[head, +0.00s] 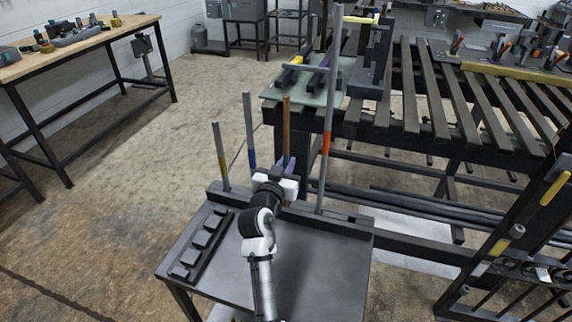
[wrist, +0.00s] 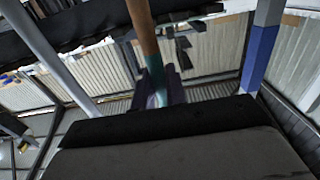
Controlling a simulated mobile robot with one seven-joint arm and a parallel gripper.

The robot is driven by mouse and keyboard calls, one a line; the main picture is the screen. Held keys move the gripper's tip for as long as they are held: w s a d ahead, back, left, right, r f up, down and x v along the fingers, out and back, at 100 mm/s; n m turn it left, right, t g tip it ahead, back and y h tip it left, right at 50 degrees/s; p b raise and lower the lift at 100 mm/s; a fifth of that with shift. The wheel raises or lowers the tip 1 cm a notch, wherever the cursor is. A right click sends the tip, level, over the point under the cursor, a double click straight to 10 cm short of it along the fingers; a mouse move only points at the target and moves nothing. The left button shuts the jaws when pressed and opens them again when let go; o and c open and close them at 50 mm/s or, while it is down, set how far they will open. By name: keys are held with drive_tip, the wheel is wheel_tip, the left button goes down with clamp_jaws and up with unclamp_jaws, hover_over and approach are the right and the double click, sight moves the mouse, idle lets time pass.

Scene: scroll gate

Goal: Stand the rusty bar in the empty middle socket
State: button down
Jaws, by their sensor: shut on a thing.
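The rusty bar (head: 286,125) is brown and stands roughly upright behind the small table's back edge area, between the blue-banded bar and the tall orange-banded bar. My gripper (head: 287,165) is shut on it, with purple fingers around its lower part. In the wrist view the rusty bar (wrist: 141,28) has a teal section (wrist: 156,85) between the fingers (wrist: 172,88). My wrist and arm hide the bar's lower end and the middle of the socket rail (head: 338,212), so I cannot tell whether the bar is in a socket.
A yellow-banded bar (head: 220,157), a blue-banded bar (head: 249,132) and a tall orange-banded bar (head: 328,130) stand along the rail. A dark stepped holder (head: 203,243) lies on the table's left. A slatted bench (head: 430,95) stands behind at the right. The table's right part is clear.

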drive_tip(key=shift+f, duration=0.15)
drive_tip(key=c, duration=1.3)
unclamp_jaws()
drive_tip(key=shift+c, duration=0.2)
drive_tip(key=b+v, duration=0.4)
drive_tip(key=v, duration=1)
